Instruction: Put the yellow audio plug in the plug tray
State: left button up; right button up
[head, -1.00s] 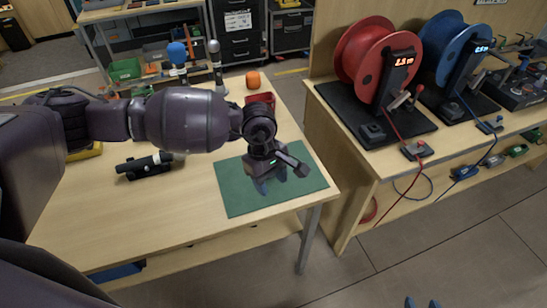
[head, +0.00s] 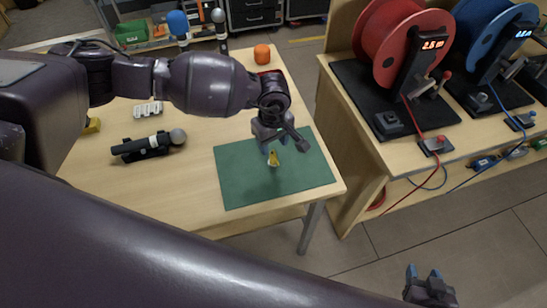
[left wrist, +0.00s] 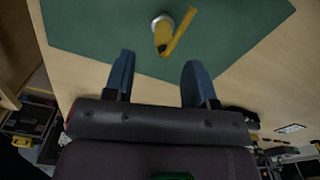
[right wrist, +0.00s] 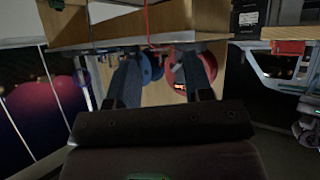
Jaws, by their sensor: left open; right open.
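The yellow audio plug (head: 273,158) is on the green mat (head: 240,185). In the left wrist view the plug (left wrist: 168,38) shows a yellow body and a round grey part, just beyond my left fingertips. My left gripper (head: 272,147) is open and empty beside the plug, over the mat; in its wrist view the gap (left wrist: 160,68) between the fingers is clear. A small white slotted holder (head: 148,109), perhaps the plug tray, sits on the table at left. My right gripper (head: 428,278) is open and empty, away from the table over the floor.
A black microphone (head: 145,147) lies in a stand left of the mat. An orange ball-like object (head: 262,54) is at the table's far edge. Red (head: 395,40) and blue (head: 490,35) cable reels stand on the right bench. My left arm hides part of the table.

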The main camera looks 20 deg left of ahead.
aim_at(273, 154)
pick_arm(q)
jog(key=f, duration=0.4)
jog(key=shift+s+p, duration=0.2)
jog(key=shift+p, duration=0.2)
jog(key=shift+f, duration=0.65)
pick_arm(e)
jog(key=shift+w+a+r, duration=0.15)
jog(key=shift+w+r, duration=0.5)
jog(key=shift+r, duration=0.35)
pick_arm(q)
jog(key=shift+c, duration=0.3)
grip_shut()
pick_arm(e)
jog(key=shift+s+f, duration=0.45)
jog(key=shift+s, duration=0.1)
